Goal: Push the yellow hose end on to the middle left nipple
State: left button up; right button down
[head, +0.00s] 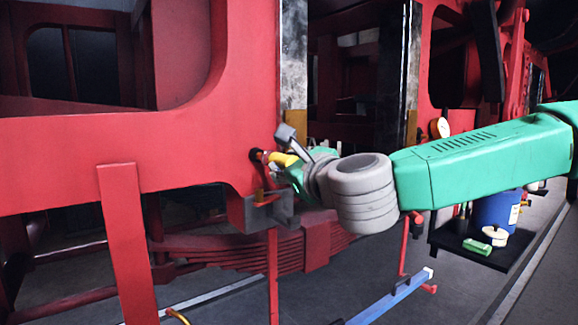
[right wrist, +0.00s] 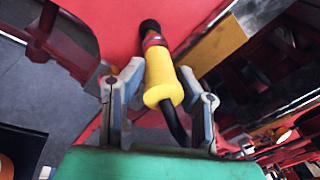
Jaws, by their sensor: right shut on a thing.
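The yellow hose end (head: 283,159) is between the fingers of my right gripper (head: 289,154), beside the red frame. In the right wrist view the yellow hose end (right wrist: 160,78) sits between the two grey fingers of the right gripper (right wrist: 163,92), and a black hose trails from its near end. Its far end lines up with a fitting with a red band (right wrist: 153,42) and a black end (right wrist: 150,26) against the red frame. They look touching or nearly so; I cannot tell how far the hose end is on. My left gripper is not in view.
The red frame (head: 190,150) fills the left and middle. Leaf springs (head: 270,250) lie below the gripper. A blue bar (head: 395,297) is low in front. A dark shelf (head: 465,250) at right carries a blue can (head: 495,210) and small items.

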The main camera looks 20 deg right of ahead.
jog(key=shift+w+a, duration=0.3)
jog(key=shift+w, duration=0.3)
jog(key=shift+w, duration=0.3)
jog(key=shift+w+a, duration=0.15)
jog(key=shift+w, duration=0.1)
jog(key=c, duration=1.1)
grip_release()
jog(key=shift+w, duration=0.1)
